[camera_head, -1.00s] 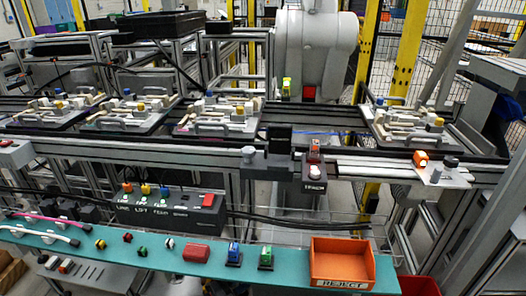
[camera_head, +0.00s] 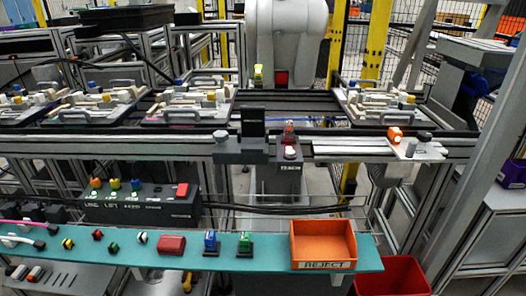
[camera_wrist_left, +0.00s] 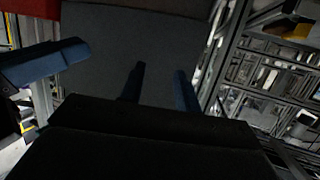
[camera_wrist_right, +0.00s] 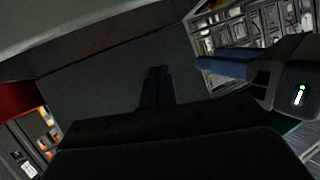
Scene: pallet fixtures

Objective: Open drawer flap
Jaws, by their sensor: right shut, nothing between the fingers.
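I cannot pick out a drawer flap for certain in any view. My left gripper (camera_wrist_left: 158,88) shows in the left wrist view with its two dark fingers apart and nothing seen between them. A plain dark grey surface lies behind it. My right gripper (camera_wrist_right: 157,88) shows in the right wrist view with its fingers together and empty, also in front of a dark grey surface. Neither gripper shows in the head view.
A teal shelf (camera_head: 110,259) with buttons and an orange reject tray (camera_head: 322,245) crosses the front. Behind it are a black control box (camera_head: 140,207) and a conveyor with fixture pallets (camera_head: 190,103). A red bin (camera_head: 392,276) stands low at right. A purple bin (camera_head: 512,173) sits far right.

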